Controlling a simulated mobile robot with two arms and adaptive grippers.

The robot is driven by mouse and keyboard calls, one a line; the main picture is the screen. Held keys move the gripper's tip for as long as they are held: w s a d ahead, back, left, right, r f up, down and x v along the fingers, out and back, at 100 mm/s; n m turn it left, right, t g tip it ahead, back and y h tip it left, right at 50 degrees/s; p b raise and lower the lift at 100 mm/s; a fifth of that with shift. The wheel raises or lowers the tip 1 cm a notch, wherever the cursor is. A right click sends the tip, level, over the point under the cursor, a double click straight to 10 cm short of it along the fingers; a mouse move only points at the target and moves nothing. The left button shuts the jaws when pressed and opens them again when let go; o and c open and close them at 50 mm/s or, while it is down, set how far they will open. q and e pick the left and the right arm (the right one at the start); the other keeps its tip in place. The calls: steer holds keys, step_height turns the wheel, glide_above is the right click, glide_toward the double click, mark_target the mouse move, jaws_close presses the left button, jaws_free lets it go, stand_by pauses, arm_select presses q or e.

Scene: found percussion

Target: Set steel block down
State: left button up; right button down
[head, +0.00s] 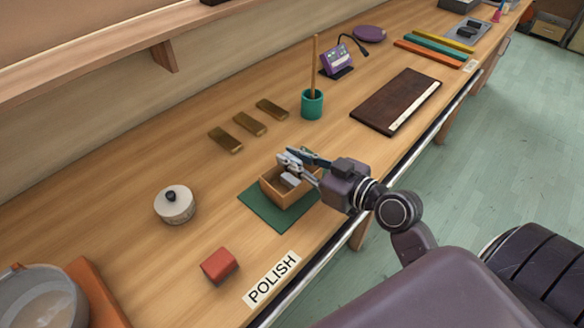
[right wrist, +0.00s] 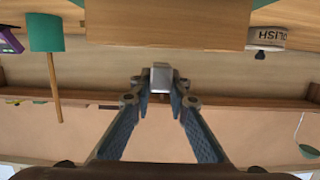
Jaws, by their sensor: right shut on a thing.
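My right gripper (head: 292,168) reaches in from the right over a small open wooden box (head: 285,193). The box stands on a dark green mat (head: 262,212) on the bench. The gripper is shut on the steel block (right wrist: 161,76), a small grey block between its fingertips in the right wrist view. In the head view the block (head: 290,180) shows at the box opening, partly covered by the fingers. I cannot tell whether it touches the box floor. The box wall also fills the top of the right wrist view (right wrist: 165,22). My left gripper is not in view.
A red block (head: 219,266) and a POLISH label (head: 272,279) lie nearer the front edge. A round lidded pot (head: 175,205) stands left of the mat. Several brass bars (head: 249,124) lie behind. A teal cup (head: 312,104) with a stick and a dark board (head: 397,101) stand beyond.

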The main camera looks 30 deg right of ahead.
mark_target(292, 178)
steer(key=shift+f, duration=1.55)
steer(key=shift+s+f+b, duration=0.1)
steer(key=shift+f+b, duration=0.55)
steer(key=shift+b, duration=0.15)
